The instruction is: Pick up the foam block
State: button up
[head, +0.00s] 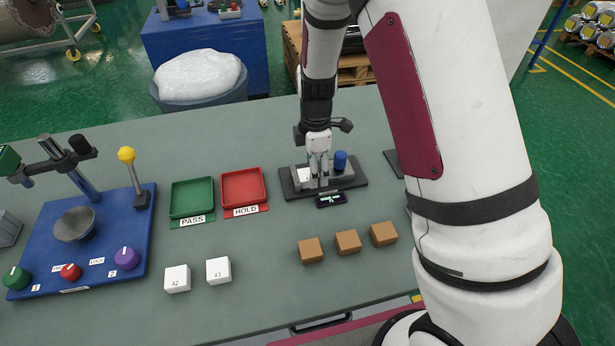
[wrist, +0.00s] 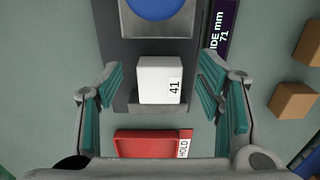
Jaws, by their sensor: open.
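A white foam block (wrist: 155,80) labelled 41 sits on the grey measuring fixture (wrist: 125,40), between a blue round part (wrist: 155,8) and a low grey jaw. In the head view the block (head: 304,176) is partly hidden by my gripper (head: 318,178). My gripper is open above the fixture. In the wrist view its teal-padded fingers (wrist: 160,84) stand to the left and right of the block, with visible gaps on both sides. Two more white blocks, labelled 42 (head: 177,279) and 43 (head: 218,270), stand on the table.
A green PASS tray (head: 192,197) and a red HOLD tray (head: 243,186) lie left of the fixture. Several brown blocks (head: 348,242) stand in front. A blue panel (head: 118,240) with knobs and levers is at left. The table (head: 260,305) is clear between them.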

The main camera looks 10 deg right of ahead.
jog(key=shift+f, duration=1.05)
jog(key=c, duration=1.1)
